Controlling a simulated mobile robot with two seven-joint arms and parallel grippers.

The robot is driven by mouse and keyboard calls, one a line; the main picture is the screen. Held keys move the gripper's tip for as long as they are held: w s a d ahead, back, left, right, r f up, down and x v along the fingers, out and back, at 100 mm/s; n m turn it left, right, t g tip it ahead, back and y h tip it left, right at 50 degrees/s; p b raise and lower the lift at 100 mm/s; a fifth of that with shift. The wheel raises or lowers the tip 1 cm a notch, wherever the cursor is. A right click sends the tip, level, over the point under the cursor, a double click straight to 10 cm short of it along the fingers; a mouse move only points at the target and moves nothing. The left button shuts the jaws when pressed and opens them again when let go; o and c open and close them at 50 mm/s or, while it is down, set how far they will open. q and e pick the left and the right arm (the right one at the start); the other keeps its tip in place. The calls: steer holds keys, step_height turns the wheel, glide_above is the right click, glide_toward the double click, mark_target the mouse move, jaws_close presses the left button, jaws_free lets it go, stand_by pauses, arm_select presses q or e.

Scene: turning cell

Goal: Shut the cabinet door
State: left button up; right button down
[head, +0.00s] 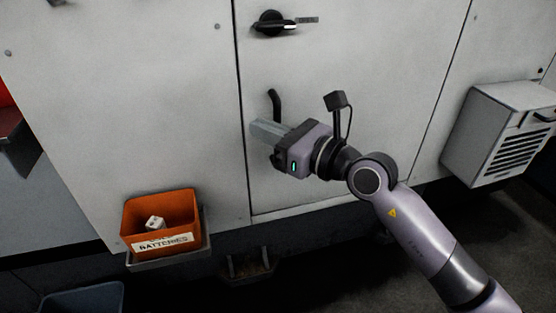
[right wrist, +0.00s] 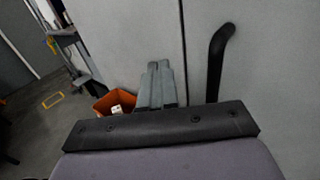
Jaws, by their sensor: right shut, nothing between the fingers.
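The cabinet door (head: 350,85) is the light grey panel in the middle of the head view. It looks flush with the panel on its left along a thin dark seam. A black curved handle (head: 274,103) stands near its left edge; it also shows in the right wrist view (right wrist: 216,60). My right gripper (head: 256,130) is shut and empty, at the door's left edge just below the handle. In the right wrist view its fingers (right wrist: 155,85) lie together left of the handle. I cannot tell whether the fingertips touch the door. My left gripper is not in view.
A black rotary switch (head: 272,23) sits on the door above the handle. An orange batteries bin (head: 160,210) hangs low on the left; it also shows in the right wrist view (right wrist: 112,103). A vented grey box (head: 500,130) juts out at right. A dark bin (head: 85,300) stands at bottom left.

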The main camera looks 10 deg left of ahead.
steer(key=s+d+f+m+t+y, duration=0.2)
steer(key=s+d+m, duration=0.4)
steer(key=s+m, duration=0.2)
steer(key=d+f+m+t+h, duration=0.85)
steer(key=d+f+m, duration=0.35)
steer(key=m, duration=1)
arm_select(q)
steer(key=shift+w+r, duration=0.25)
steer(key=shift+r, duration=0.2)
arm_select(e)
steer(key=s+d+f+m+g+h, duration=0.3)
steer(key=s+f+m, duration=0.4)
steer(key=f, duration=0.3)
steer(key=s+d+f+m+g+h, duration=0.4)
steer(key=s+d+f+m, duration=0.3)
steer(key=f, duration=0.4)
steer(key=shift+s+d+f+m+g, duration=0.25)
steer(key=shift+d+m+g, duration=0.3)
steer(key=shift+m+g, duration=0.35)
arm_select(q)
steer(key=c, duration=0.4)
arm_select(e)
steer(key=shift+r, duration=0.1)
